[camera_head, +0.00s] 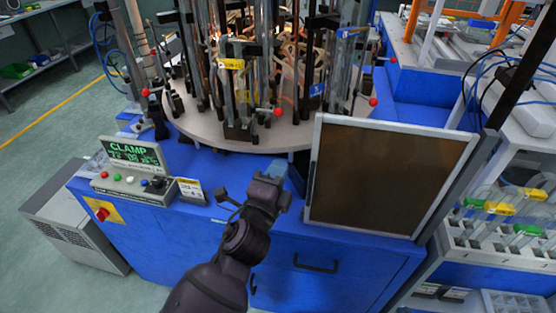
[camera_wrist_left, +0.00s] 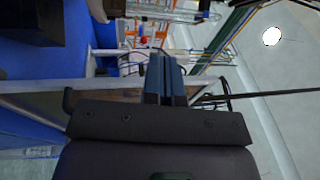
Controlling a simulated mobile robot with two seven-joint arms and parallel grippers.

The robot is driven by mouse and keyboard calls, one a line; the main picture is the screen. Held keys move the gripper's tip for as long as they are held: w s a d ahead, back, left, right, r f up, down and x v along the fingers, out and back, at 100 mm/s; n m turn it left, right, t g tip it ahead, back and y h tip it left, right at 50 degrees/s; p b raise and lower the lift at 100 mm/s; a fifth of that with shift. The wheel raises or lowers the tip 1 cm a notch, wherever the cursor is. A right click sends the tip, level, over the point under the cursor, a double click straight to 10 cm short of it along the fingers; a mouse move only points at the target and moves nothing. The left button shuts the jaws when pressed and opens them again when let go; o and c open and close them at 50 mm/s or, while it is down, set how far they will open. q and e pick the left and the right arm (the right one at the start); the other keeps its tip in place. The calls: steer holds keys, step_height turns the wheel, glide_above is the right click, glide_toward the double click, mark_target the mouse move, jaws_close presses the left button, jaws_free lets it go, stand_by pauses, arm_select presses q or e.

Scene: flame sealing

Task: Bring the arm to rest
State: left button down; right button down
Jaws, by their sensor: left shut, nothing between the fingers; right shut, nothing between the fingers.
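My left gripper (camera_head: 277,168) is in the head view above the blue machine cabinet (camera_head: 215,225), just left of the framed dark panel (camera_head: 385,180). Its arm comes up from the bottom middle. The left wrist view shows its blue fingers (camera_wrist_left: 164,72) together, with nothing between them. My right gripper is in neither view.
A round carousel table (camera_head: 270,137) with upright clamps and red-knobbed levers stands behind the gripper. A clamp control box (camera_head: 130,185) with a joystick sits to the left. A white rack (camera_head: 485,235) with glassware and yellow and green parts stands at right. Floor is open at left.

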arm_select(q)
steer(key=shift+s, duration=0.1)
stand_by(0.3)
steer(key=s+a+f+n+g+y, duration=0.3)
steer(key=s+a+f+n+y, duration=0.1)
steer(key=a+f+n, duration=1.05)
steer(key=s+a+f+n+g+y, duration=0.1)
steer(key=s+a+f+n+g, duration=0.1)
steer(key=s+a+f, duration=0.3)
steer(key=s+a+f+n+g+y, duration=0.1)
steer(key=s+a+f+n, duration=0.3)
steer(key=s, duration=0.8)
steer(key=shift+s+a+f+g+y, duration=0.35)
steer(key=shift+a+f+g, duration=0.4)
steer(key=shift+a, duration=0.45)
